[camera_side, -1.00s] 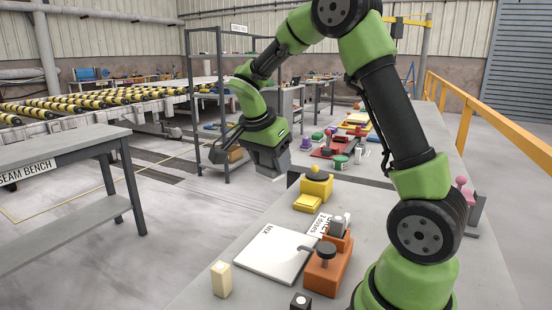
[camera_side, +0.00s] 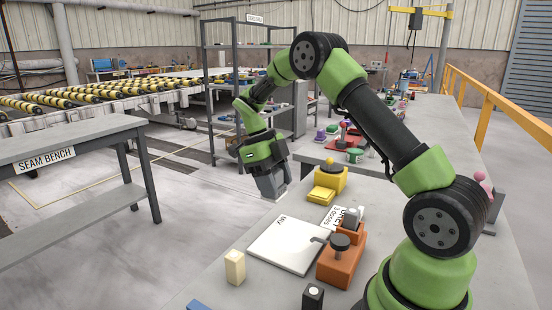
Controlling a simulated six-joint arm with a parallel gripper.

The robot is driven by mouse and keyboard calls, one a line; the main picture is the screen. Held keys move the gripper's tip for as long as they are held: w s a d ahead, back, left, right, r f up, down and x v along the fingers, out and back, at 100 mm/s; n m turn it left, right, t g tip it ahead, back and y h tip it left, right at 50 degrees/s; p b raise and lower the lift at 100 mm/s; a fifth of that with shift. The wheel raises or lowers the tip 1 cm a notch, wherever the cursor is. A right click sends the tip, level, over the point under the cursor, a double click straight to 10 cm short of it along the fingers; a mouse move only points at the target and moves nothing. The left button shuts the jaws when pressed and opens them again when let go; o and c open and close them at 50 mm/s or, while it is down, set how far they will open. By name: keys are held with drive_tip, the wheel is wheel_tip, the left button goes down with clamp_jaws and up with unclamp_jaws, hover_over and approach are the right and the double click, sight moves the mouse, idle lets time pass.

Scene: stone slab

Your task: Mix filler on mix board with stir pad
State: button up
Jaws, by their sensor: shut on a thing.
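The mix board (camera_side: 285,248) is a white slab marked MIX, lying flat on the grey stone slab. Its top looks bare and pale; I cannot make out any filler on it. My gripper (camera_side: 273,193) points down beyond the board's far edge, higher than the board and apart from it. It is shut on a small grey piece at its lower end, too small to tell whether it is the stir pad. An orange dispenser (camera_side: 341,266) with a dark round knob stands at the board's right edge, its spout reaching over the board. A card reading doses lies behind it.
A yellow device (camera_side: 328,184) stands behind the board. Several coloured tools lie on the far bench. The seam bench (camera_side: 75,140) is at left, across open floor.

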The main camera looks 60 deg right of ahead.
approach(283, 245)
drive_tip(key=x, duration=0.2)
drive_tip(key=a+x, duration=0.1)
drive_tip(key=x, duration=0.2)
drive_tip(key=shift+s+r, duration=0.15)
drive_tip(key=shift+s, duration=0.1)
drive_tip(key=shift+d+f, duration=0.55)
drive_tip(key=shift+f, duration=0.05)
drive_tip(key=shift+d, duration=3)
drive_tip(key=shift+s+a, duration=0.2)
drive_tip(key=shift+a, duration=0.95)
drive_tip(key=shift+s+a, duration=0.2)
drive_tip(key=shift+a, duration=0.95)
drive_tip(key=shift+s+a, duration=0.25)
drive_tip(key=shift+a, duration=0.9)
drive_tip(key=shift+d, duration=3.45)
drive_tip(key=a, duration=0.4)
drive_tip(key=s+a, duration=0.1)
drive_tip(key=a, duration=0.2)
drive_tip(key=shift+s, duration=0.15)
drive_tip(key=shift+d, duration=3.4)
drive_tip(key=shift+s+a, duration=0.25)
drive_tip(key=shift+a, duration=0.9)
drive_tip(key=shift+s+a, duration=0.2)
drive_tip(key=shift+a, duration=1)
drive_tip(key=shift+s+a, duration=0.25)
drive_tip(key=shift+a, duration=0.9)
drive_tip(key=shift+d, duration=3.4)
drive_tip(key=shift+d+r, duration=0.2)
wheel_tip(283, 245, up, 8)
